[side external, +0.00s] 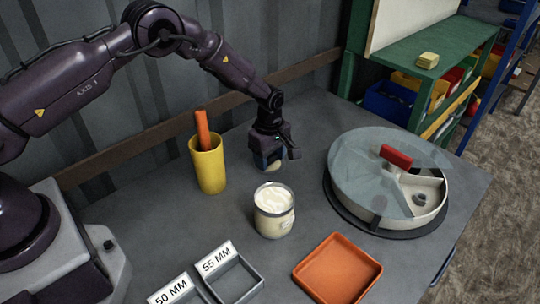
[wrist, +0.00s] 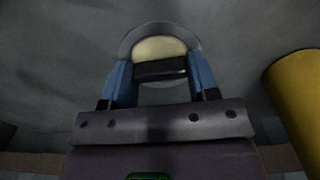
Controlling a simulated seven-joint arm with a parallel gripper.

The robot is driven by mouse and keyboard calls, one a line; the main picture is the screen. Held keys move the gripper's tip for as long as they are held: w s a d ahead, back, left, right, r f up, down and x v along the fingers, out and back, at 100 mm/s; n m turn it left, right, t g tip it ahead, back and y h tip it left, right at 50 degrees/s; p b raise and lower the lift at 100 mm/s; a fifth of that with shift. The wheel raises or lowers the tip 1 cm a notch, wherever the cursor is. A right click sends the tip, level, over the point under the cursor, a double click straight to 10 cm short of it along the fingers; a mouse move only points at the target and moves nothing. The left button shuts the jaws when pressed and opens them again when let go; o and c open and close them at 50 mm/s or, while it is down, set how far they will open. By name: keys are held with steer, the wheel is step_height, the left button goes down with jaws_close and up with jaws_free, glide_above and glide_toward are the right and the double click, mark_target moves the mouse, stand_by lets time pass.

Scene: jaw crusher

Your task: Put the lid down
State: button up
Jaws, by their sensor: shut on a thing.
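My gripper (side external: 268,152) is over the table behind the jar, pointing down. In the wrist view my gripper (wrist: 160,78) has its two blue fingers shut on a small round lid (wrist: 160,47), with a cream middle, a grey rim and a dark bar between the fingers. In the side view the lid (side external: 273,166) is mostly hidden by the gripper and sits low; I cannot tell whether it touches the table. The glass jar (side external: 274,212) stands upright and uncovered in front of the gripper, with pale contents.
A yellow cup (side external: 209,168) with an orange stick (side external: 202,128) stands left. A round divided container (side external: 432,206) with a clear cover and red handle (side external: 396,156) is right. An orange tray (side external: 337,268) and grey trays (side external: 234,278) lie in front. Table between cup and jar is clear.

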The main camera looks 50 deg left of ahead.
mark_target(270, 157)
steer(key=o, duration=0.9)
steer(key=shift+f, duration=0.1)
step_height(270, 157, up, 12)
steer(key=shift+r, duration=0.2)
